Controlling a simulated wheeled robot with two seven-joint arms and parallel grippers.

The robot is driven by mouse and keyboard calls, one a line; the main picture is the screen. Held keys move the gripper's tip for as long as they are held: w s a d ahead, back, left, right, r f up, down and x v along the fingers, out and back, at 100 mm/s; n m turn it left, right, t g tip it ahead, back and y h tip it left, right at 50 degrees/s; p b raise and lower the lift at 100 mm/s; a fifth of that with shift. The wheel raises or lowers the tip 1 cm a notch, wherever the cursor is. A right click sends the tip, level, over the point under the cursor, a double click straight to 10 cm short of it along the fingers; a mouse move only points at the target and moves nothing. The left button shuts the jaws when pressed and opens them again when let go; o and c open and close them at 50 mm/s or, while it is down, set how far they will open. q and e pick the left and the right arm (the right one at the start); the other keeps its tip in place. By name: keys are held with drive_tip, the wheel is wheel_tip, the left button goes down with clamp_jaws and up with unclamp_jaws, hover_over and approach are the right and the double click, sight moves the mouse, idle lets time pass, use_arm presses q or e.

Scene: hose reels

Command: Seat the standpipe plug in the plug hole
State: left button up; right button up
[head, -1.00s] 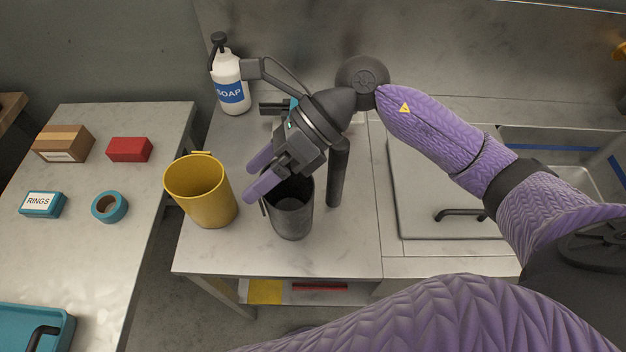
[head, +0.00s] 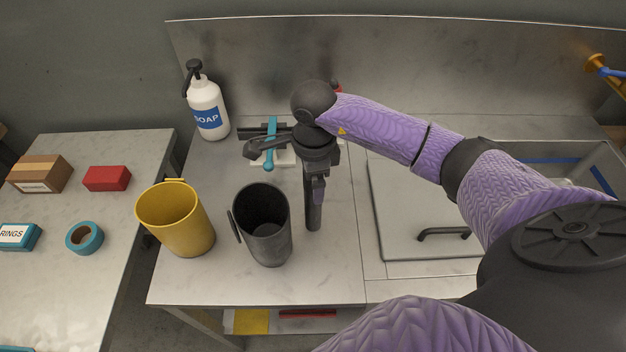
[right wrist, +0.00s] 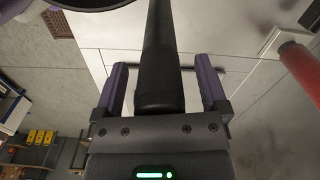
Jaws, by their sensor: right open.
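The standpipe plug appears to be the dark upright tube (head: 313,212) standing on the counter right of the dark jug. My right gripper (head: 317,195) is at its upper part, pointing down. In the right wrist view the dark tube (right wrist: 160,50) lies between the two purple fingers of the right gripper (right wrist: 162,85), with gaps on both sides. The fingers are open. The plug hole is not visible. A sink basin (head: 570,177) shows partly at the right, behind my arm. My left gripper is out of view.
A dark jug (head: 265,235) and a yellow jug (head: 178,228) stand left of the tube. A soap bottle (head: 207,108) and a teal-handled item (head: 270,140) are behind. A grey panel with a handle (head: 410,235) lies right. A red cylinder (right wrist: 300,70) shows in the wrist view.

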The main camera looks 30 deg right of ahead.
clamp_jaws()
idle(0.5)
idle(0.8)
